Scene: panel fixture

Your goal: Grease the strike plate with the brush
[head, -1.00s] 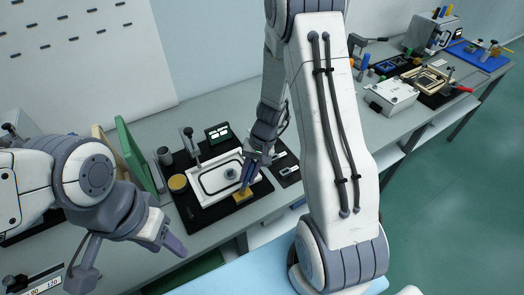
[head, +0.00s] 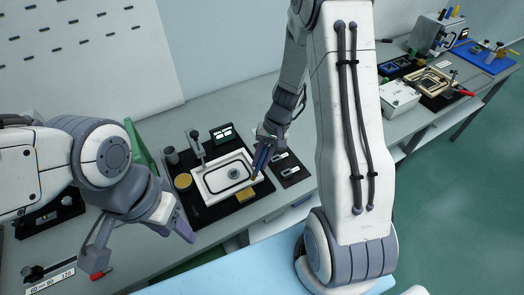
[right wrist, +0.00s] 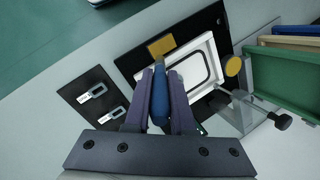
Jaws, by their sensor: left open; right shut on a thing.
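My right gripper (head: 262,160) is shut on the blue-handled brush (right wrist: 160,98). In the head view it hangs over the right edge of the white tray. The brush tip points down near the tray's front right corner, by the yellow block (head: 246,195); contact cannot be told. Two small slotted metal plates, which look like strike plates (head: 290,171), lie on a black board right of the tray. They also show in the right wrist view (right wrist: 92,95), apart from the brush. My left gripper (head: 182,226) is open and empty, left of the black mat.
The white tray (head: 204,186) with a black loop and round grey part lies on a black mat. A round yellow tin (head: 183,181), a grey cup (head: 170,156) and a clamp post (head: 197,143) stand beside it. A green panel (right wrist: 285,80) stands upright.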

